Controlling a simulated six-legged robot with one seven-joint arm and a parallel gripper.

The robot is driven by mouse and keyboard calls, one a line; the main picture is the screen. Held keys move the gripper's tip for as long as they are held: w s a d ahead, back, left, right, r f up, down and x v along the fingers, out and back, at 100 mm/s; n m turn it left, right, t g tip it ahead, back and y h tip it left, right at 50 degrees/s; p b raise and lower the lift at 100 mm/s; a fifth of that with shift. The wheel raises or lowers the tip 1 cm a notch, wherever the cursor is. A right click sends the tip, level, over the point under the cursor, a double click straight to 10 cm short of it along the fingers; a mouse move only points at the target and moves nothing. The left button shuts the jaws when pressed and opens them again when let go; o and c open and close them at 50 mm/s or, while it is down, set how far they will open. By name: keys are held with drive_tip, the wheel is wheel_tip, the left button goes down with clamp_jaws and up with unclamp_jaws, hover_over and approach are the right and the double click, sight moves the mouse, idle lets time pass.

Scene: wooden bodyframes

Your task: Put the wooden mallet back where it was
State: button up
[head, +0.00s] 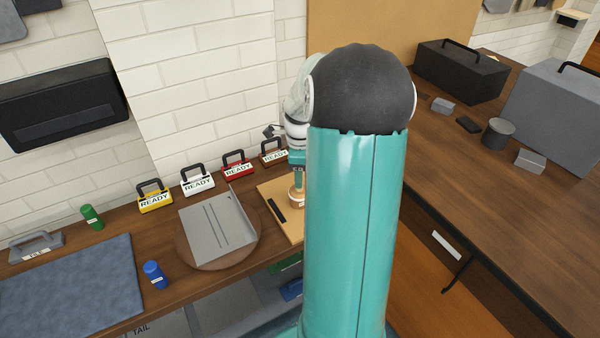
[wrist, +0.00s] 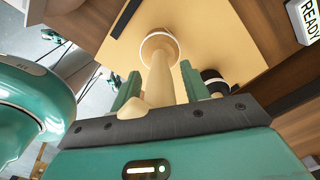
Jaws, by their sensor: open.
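The wooden mallet (wrist: 160,82) shows in the wrist view as a pale handle with a round, white-rimmed head at its far end. The head rests on or just over a tan board. In the head view the mallet's round end (head: 297,197) shows on the board (head: 270,193), partly hidden by my arm. My gripper (wrist: 161,76) is open, with one teal finger on each side of the handle. I cannot tell whether either finger touches it. In the head view my gripper (head: 298,172) is directly above the mallet's head.
A black bar (head: 276,210) lies on the board. A grey plate (head: 217,226) sits on a round wooden disc to the left. READY-labelled blocks, such as the red one (head: 237,165), line the wall. A dark cylinder (wrist: 214,82) is close to the right finger. My arm hides the bench's right part.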

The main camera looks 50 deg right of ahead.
wheel_tip(320, 180, up, 11)
drive_tip(key=shift+f, duration=0.1)
drive_tip(key=shift+r, duration=0.6)
drive_tip(key=shift+a+r, duration=0.1)
drive_tip(key=shift+a, duration=0.05)
drive_tip(key=s+a+r+n+t+h, duration=0.1)
drive_tip(key=a+r+n, duration=0.2)
drive_tip(key=a+n, duration=0.55)
drive_tip(key=s+a+r+n+t, duration=0.1)
drive_tip(key=a+r+n, duration=0.35)
drive_tip(key=a, duration=0.75)
drive_tip(key=s+a+f+n+t, duration=0.1)
drive_tip(key=s+a+n, duration=0.3)
drive_tip(key=a+n, duration=0.2)
drive_tip(key=s+a+f+n+t+y, duration=0.1)
drive_tip(key=s+a+n, duration=0.3)
drive_tip(key=n, duration=0.5)
drive_tip(key=a+f+t, duration=0.1)
drive_tip(key=a, duration=0.1)
drive_tip(key=shift+s+a+n+t, duration=0.3)
drive_tip(key=shift+s+a+n, duration=0.1)
